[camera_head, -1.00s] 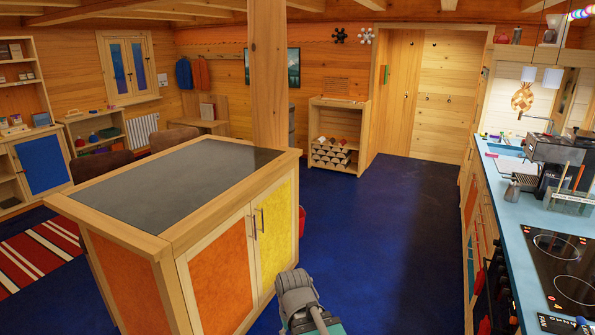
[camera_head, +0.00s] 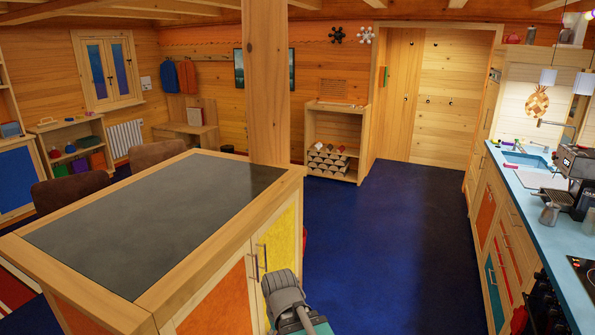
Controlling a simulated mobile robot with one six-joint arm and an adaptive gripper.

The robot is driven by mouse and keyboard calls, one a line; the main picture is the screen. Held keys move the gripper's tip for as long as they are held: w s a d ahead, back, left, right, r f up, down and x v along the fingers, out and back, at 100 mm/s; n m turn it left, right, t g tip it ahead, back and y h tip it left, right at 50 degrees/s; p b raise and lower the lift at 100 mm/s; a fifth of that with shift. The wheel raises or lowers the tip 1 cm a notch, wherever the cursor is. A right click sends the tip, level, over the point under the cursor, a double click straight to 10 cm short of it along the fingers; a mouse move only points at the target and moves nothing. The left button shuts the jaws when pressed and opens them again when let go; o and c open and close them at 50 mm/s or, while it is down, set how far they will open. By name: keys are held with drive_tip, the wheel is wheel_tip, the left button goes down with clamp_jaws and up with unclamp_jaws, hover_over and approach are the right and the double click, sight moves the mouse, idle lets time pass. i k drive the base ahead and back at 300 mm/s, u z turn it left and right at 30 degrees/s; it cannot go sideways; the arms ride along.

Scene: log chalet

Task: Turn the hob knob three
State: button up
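The hob (camera_head: 586,268) is a black glass plate in the blue counter, and only its corner shows at the right edge. Below the counter front is a row of dark knob-like shapes (camera_head: 543,305), partly cut off at the lower right; I cannot tell which is knob three. A grey part of my arm with a teal piece shows at the bottom centre, beside the island's yellow door. My gripper's fingers are not in the picture.
A wooden island (camera_head: 150,222) with a dark top fills the left, with a post (camera_head: 267,90) behind it. The blue counter (camera_head: 535,205) runs along the right, holding a coffee machine (camera_head: 575,165). The blue floor (camera_head: 395,245) between them is clear.

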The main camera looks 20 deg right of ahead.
sight(547, 299)
drive_tip(key=i, duration=1.45)
drive_tip(key=z, duration=3.5)
